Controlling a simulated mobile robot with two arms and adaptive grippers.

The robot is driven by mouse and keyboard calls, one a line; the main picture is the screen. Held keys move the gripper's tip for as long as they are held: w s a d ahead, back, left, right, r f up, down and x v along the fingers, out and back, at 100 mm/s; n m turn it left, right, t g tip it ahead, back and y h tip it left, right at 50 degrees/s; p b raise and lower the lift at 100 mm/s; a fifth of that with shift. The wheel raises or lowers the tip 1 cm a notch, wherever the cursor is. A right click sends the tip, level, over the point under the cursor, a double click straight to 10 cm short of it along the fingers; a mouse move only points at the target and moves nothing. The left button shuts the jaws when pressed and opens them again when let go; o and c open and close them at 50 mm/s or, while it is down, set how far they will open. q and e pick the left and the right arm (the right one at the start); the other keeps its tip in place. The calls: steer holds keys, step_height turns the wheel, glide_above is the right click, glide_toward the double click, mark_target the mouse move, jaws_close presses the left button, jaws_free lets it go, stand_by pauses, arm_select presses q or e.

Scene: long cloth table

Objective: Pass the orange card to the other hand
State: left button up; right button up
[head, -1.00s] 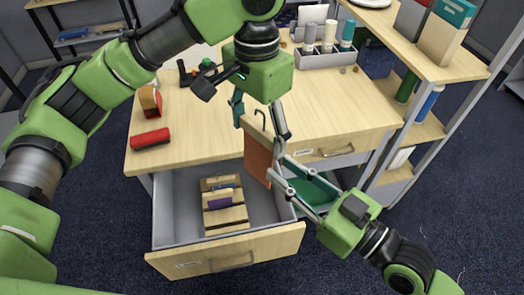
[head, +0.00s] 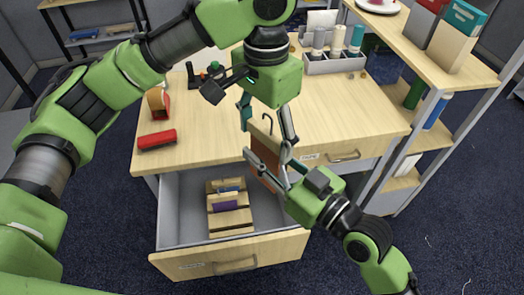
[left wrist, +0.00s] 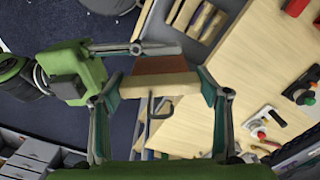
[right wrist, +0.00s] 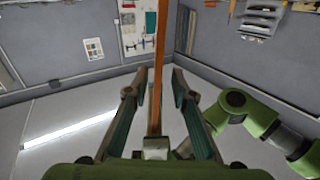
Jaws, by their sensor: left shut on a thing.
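The orange card (head: 266,178) hangs upright below my left gripper (head: 268,135), over the right side of the open drawer. It has a pale wood-coloured top strip (left wrist: 158,84) with a dark hook beside it. My left gripper is shut on this strip, one finger at each end. My right gripper (head: 270,160) reaches in from the lower right. In the right wrist view its fingers are open, one on each side of the card's edge (right wrist: 158,65), with gaps on both sides. The fingers partly hide the card in the head view.
The open drawer (head: 180,235) holds wooden dividers with blue and purple cards (head: 226,203). A shelf unit (head: 425,60) stands at right.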

jaws_close()
arm_select(q)
steer(key=o, duration=1.2)
steer(key=shift+w, duration=0.1)
